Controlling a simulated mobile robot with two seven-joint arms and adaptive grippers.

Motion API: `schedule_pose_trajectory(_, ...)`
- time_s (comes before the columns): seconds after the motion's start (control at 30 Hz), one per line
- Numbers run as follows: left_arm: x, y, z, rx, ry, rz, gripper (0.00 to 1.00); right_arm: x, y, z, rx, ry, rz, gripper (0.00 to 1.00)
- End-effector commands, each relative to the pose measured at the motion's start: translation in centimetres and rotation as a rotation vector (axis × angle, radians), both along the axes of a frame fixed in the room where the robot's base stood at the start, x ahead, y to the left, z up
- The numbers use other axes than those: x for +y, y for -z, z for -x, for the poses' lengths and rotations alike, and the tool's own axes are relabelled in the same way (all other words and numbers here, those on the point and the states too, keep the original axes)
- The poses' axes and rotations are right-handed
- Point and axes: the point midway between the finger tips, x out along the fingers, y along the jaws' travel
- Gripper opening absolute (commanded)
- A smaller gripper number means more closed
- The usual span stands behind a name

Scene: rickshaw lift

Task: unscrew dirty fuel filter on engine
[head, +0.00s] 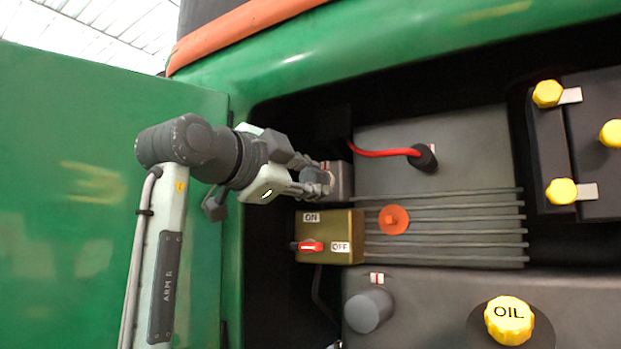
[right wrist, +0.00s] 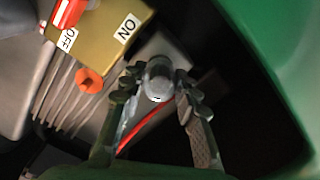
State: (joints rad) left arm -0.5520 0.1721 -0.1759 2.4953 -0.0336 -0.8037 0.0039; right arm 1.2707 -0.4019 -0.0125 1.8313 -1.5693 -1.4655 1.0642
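A grey cylindrical filter (right wrist: 158,80) sits on a grey block (head: 341,180) on the left part of the engine, above the brass switch box. I cannot tell from its look whether it is dirty. My right gripper (head: 316,181) reaches in from the left. In the right wrist view its two fingers (right wrist: 157,84) are around the filter, one on each side, with the tips close against it. They hide much of the filter in the head view. My left gripper is out of view.
Beside the filter are a brass ON/OFF box with a red switch (head: 311,246), an orange knob (head: 394,219) and a red hose (head: 383,153). A grey cylinder (head: 368,310) and a yellow OIL cap (head: 509,320) are lower. The green door (head: 90,210) stands at left.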

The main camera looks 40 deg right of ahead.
Motion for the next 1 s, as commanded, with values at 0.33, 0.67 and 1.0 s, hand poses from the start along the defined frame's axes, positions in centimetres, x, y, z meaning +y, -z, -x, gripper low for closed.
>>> schedule_pose_trajectory(0.33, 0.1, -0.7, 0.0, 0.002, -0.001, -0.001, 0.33, 0.0, -0.2, 0.0, 0.092, 0.000, 0.038, 0.04)
schedule_pose_trajectory(0.67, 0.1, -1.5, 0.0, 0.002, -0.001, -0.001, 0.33, -0.1, -0.1, 0.0, 0.323, 0.000, 0.135, 0.04)
schedule_pose_trajectory(1.0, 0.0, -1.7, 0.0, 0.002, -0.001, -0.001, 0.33, -0.1, -0.1, 0.0, 0.352, 0.001, 0.147, 0.04)
